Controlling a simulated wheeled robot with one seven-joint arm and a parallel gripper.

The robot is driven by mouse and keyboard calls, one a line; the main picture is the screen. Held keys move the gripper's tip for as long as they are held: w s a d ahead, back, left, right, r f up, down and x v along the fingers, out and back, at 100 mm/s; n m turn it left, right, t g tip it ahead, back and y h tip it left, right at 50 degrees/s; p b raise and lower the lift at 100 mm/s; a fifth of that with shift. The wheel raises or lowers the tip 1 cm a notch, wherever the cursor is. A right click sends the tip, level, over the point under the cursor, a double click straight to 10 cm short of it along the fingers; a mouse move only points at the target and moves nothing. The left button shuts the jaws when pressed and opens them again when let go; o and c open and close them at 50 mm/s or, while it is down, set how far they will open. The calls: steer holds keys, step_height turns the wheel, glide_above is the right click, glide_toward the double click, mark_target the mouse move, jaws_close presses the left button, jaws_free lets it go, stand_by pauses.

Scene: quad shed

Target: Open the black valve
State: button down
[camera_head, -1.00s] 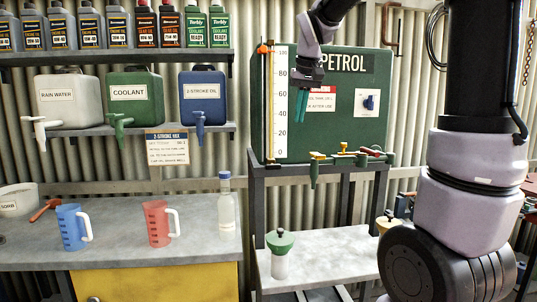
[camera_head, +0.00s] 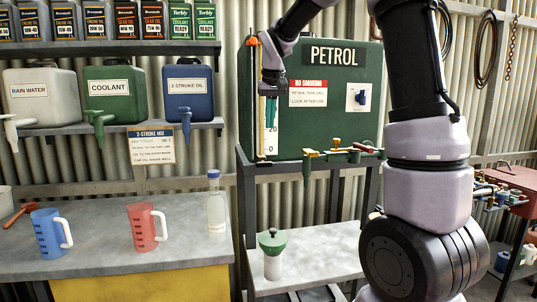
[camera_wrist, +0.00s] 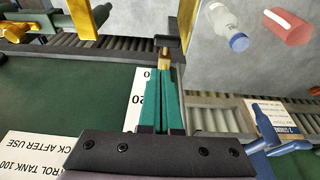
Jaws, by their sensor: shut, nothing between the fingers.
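My gripper (camera_head: 270,118), with teal fingers, is shut and empty in front of the tank's left side, over the white level scale. In the wrist view the fingertips (camera_wrist: 164,68) overlap a brass-coloured piece; contact cannot be told.
Rain water, coolant and 2-stroke oil cans (camera_head: 188,92) stand on the left shelf. A blue jug (camera_head: 48,232), a red jug (camera_head: 142,228) and a clear bottle (camera_head: 216,210) stand on the bench. A red box (camera_head: 512,177) with several coloured fittings is at right.

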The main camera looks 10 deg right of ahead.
mark_target(268, 162)
steer(key=x, duration=0.7)
steer(key=s+x, duration=0.1)
steer(key=x, duration=0.3)
steer(key=shift+f, duration=0.5)
